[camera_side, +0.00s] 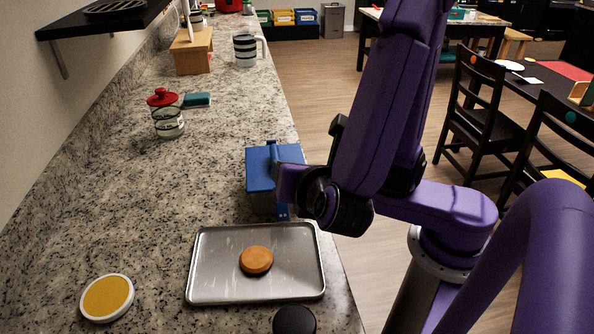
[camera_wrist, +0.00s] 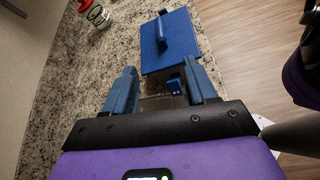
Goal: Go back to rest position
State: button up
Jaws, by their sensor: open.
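My gripper (camera_wrist: 158,72) is open, its two blue fingers spread apart with nothing between their tips. In the side view my gripper (camera_side: 285,195) is partly hidden by my purple wrist and hangs close to a blue square-lidded container (camera_side: 260,163). The container stands on the granite counter near its right edge. In the wrist view its blue lid (camera_wrist: 160,58) with a raised bar handle lies just beyond my fingertips. I cannot tell whether a finger touches it.
A metal tray (camera_side: 205,285) holding a round brown item (camera_side: 256,261) lies in front of the container. A yellow disc (camera_side: 107,297), a black round object (camera_side: 294,321), a red-lidded jar (camera_side: 167,115), a blue sponge (camera_side: 197,99) and a striped mug (camera_side: 245,50) also stand around. The counter's left middle is clear.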

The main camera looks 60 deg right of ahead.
dwell(0.3)
jog(key=s+d+f+m+g+y, duration=0.4)
jog(key=s+d+m+g+y, duration=0.4)
jog(key=m, duration=0.4)
jog(key=shift+s+d+f+g, duration=0.15)
jog(key=shift+s+f+g, duration=0.15)
jog(key=shift+s+g, duration=0.6)
